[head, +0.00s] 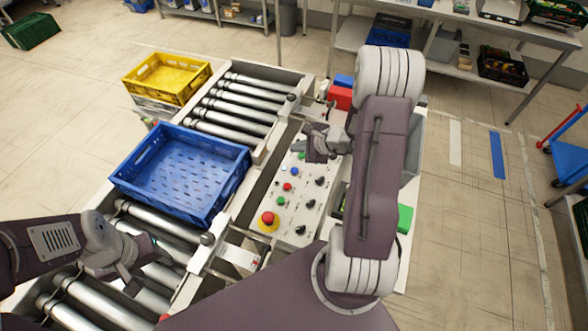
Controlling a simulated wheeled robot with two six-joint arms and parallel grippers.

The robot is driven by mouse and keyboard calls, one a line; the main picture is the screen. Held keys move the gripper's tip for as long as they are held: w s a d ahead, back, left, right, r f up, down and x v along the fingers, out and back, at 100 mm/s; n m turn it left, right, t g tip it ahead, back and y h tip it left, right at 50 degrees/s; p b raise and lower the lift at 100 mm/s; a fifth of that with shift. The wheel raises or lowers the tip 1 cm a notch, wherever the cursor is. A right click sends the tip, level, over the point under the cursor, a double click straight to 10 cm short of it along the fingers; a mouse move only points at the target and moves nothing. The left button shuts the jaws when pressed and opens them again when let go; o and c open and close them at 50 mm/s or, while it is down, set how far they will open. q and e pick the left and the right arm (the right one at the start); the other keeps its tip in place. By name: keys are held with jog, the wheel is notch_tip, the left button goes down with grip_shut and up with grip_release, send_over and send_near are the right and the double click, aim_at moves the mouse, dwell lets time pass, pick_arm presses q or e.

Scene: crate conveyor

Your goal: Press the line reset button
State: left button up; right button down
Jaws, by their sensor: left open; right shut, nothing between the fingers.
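A pale control panel (289,216) stands beside the roller conveyor. A red mushroom button on a yellow base (268,219) sits at the near end. Labels are too small to read, so I cannot tell which is the line reset button. My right gripper (311,143) is shut and empty over the panel's far end; I cannot tell if it touches anything. My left gripper (128,284) is open over the near rollers.
Black knobs (310,203) line the panel's right side. An empty blue crate (184,172) sits on the conveyor left of the panel. A yellow crate (166,78) stands beyond it. Red (340,97) and green (405,218) blocks lie near my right arm.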

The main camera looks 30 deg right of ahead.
aim_at(297, 171)
notch_tip(297, 171, down, 8)
jog(key=b, duration=0.5)
jog(key=shift+s+f+b, duration=0.15)
jog(key=shift+f+b, duration=0.1)
jog(key=shift+b, duration=0.45)
pick_arm(q)
notch_tip(297, 171, down, 6)
jog(key=shift+s+f, duration=0.2)
jog(key=shift+s, duration=0.05)
pick_arm(e)
jog(key=shift+r, duration=0.1)
pick_arm(q)
jog(key=shift+f, duration=0.1)
dwell(0.4)
jog(key=shift+f+b, duration=0.65)
pick_arm(e)
jog(key=shift+f, duration=0.4)
pick_arm(q)
jog(key=shift+f+b, duration=0.7)
pick_arm(e)
jog(key=shift+f, duration=0.5)
pick_arm(q)
jog(key=shift+r, duration=0.1)
pick_arm(e)
jog(key=shift+r, duration=0.1)
pick_arm(q)
jog(key=shift+r+p, duration=0.4)
jog(key=shift+p, duration=0.1)
pick_arm(e)
jog(key=shift+r, duration=0.8)
